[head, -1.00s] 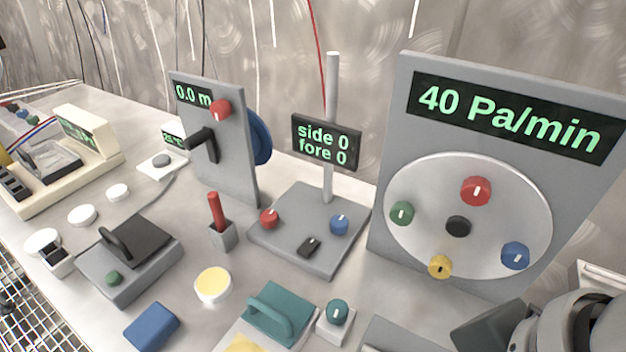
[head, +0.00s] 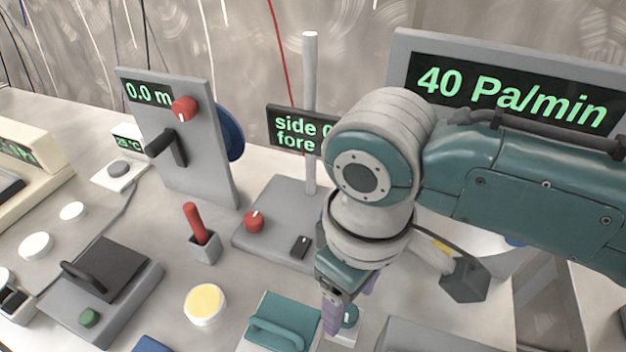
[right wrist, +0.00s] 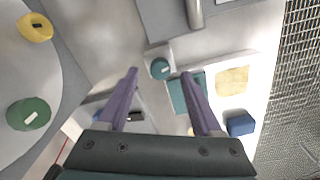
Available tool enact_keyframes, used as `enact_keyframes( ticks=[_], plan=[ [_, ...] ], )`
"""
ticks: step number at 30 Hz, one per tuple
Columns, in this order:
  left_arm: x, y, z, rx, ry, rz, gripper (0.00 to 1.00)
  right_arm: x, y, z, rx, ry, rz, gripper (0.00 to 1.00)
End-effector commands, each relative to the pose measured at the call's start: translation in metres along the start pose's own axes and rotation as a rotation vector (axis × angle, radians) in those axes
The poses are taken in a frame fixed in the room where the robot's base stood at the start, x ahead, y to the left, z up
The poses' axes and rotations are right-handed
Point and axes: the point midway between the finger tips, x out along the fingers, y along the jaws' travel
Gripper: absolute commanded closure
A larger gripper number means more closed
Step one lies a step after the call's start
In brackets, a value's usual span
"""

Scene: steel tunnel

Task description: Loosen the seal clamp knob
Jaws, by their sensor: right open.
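The round plate with coloured knobs under the "40 Pa/min" display (head: 510,95) is mostly hidden by my right arm in the head view. The right wrist view shows its green knob (right wrist: 28,113) and yellow knob (right wrist: 35,27). A teal knob (right wrist: 160,68) sits on a small pale block; it shows partly in the head view (head: 350,316). No label shows which knob is the seal clamp's. My right gripper (head: 345,308) is open, purple fingers pointing down. In the right wrist view the teal knob appears between its fingertips (right wrist: 159,72); contact cannot be told.
A teal handled block (head: 282,322) stands just left of the teal knob. A grey base (head: 270,228) with a red knob (head: 254,221) and a post (head: 310,110) stands behind. A red stick in a holder (head: 204,248) and a yellow-topped disc (head: 205,303) are further left.

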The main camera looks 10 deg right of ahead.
Motion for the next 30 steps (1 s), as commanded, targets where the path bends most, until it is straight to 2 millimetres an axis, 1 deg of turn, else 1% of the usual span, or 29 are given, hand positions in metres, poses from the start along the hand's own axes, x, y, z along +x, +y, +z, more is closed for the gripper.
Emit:
enact_keyframes(
  ticks=[1,6,14,17,30],
  plan=[
    [0.005,0.0,0.002,0.0,-0.001,0.0,0.5,0.01,0.0,0.0,0.0,-0.002,0.0,0.33],
    [0.008,0.0,0.003,0.002,-0.001,-0.001,0.5,0.021,0.0,0.0,-0.001,0.001,-0.001,0.33],
    [0.007,-0.002,0.003,0.009,-0.002,-0.007,0.5,0.022,-0.001,-0.001,-0.001,0.002,-0.001,0.33],
    [0.007,-0.002,0.003,0.01,-0.002,-0.008,0.5,0.022,0.0,-0.001,-0.001,0.002,-0.001,0.42],
    [0.007,-0.002,0.003,0.009,-0.002,-0.007,0.5,0.022,0.0,-0.001,-0.001,0.002,0.0,0.92]
  ],
)
